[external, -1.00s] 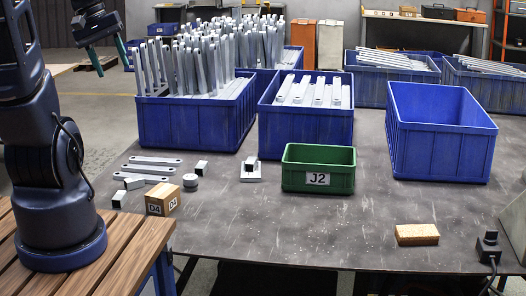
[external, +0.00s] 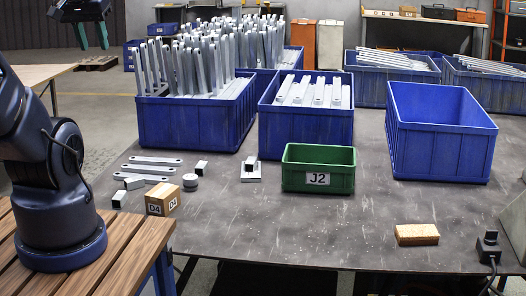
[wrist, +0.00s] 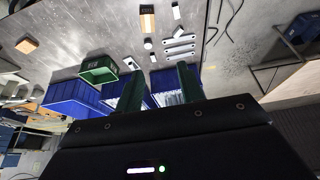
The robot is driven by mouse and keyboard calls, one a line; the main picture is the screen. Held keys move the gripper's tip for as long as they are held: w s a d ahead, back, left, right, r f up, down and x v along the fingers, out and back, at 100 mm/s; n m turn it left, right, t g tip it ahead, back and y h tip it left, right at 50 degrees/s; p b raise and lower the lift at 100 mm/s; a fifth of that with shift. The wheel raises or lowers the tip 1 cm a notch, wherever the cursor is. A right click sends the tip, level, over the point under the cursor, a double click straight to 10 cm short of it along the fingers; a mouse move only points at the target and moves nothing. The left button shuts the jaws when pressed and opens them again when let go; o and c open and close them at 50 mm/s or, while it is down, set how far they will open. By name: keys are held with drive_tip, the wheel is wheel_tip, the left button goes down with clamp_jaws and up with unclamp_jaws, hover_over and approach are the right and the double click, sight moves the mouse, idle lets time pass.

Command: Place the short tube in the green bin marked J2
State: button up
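The green bin (external: 342,181) with a white J2 label stands mid-table. Its visible inside looks empty. It also shows in the wrist view (wrist: 97,74). I cannot tell which is the short tube meant. My gripper (external: 92,36) is open and empty, high at the upper left, far from these pieces. Its green fingers are apart in the wrist view (wrist: 159,84).
A wooden D4 block (external: 162,199), a grey round piece (external: 190,181) and flat bars (external: 152,161) lie at the left. Blue bins of metal bars (external: 195,125) stand behind; another blue bin (external: 440,150) is at the right. A cork-like block (external: 417,235) lies front right.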

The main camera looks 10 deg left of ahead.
drive_tip(key=shift+w+a, duration=0.1)
drive_tip(key=w+a+f+m+t+y, duration=0.1)
drive_tip(key=w+a+f, duration=0.4)
drive_tip(key=w, duration=0.3)
drive_tip(key=w+a+f+m+y, duration=0.1)
drive_tip(key=w+a+f+m, duration=0.1)
drive_tip(key=w+a+f, duration=0.45)
drive_tip(key=w+a+f+m+t+y, duration=0.1)
drive_tip(key=w+a+f, duration=0.15)
drive_tip(key=w, duration=0.75)
drive_tip(key=m+h, duration=0.5)
drive_tip(key=h, duration=0.4)
hover_over(131, 179)
drive_tip(key=s+a, duration=0.5)
wheel_tip(131, 179, down, 28)
drive_tip(key=shift+x, duration=4.9)
drive_tip(key=shift+s+d, duration=0.15)
drive_tip(key=shift+s, duration=0.05)
drive_tip(key=shift+c, duration=0.2)
